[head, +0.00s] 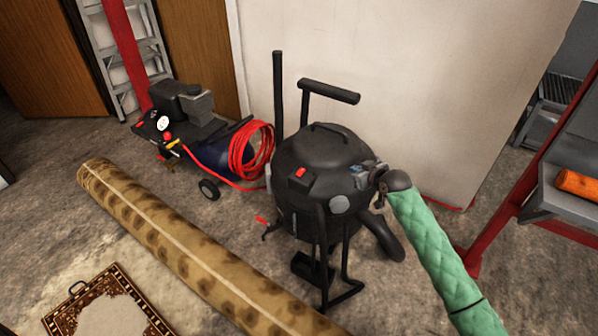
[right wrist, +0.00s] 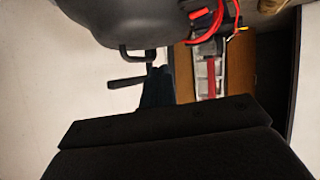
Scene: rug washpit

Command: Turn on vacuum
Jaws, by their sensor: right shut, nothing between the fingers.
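The black vacuum (head: 320,155) stands upright in the middle of the head view, with a top handle and a push bar. A small red switch (head: 300,172) sits on the front of its lid; whether it is on or off I cannot tell. My right gripper (head: 364,177) is shut and empty, at the right side of the lid, to the right of the switch. Whether it touches the lid I cannot tell. In the right wrist view the vacuum (right wrist: 140,22) fills the top, with a red part (right wrist: 196,14) at its edge. My left gripper is not in view.
A compressor (head: 190,120) with a coiled red hose (head: 250,150) stands left of the vacuum. A rolled rug (head: 170,235) lies across the floor in front. A white wall (head: 400,60) is behind. A red-framed shelf (head: 520,190) stands at the right.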

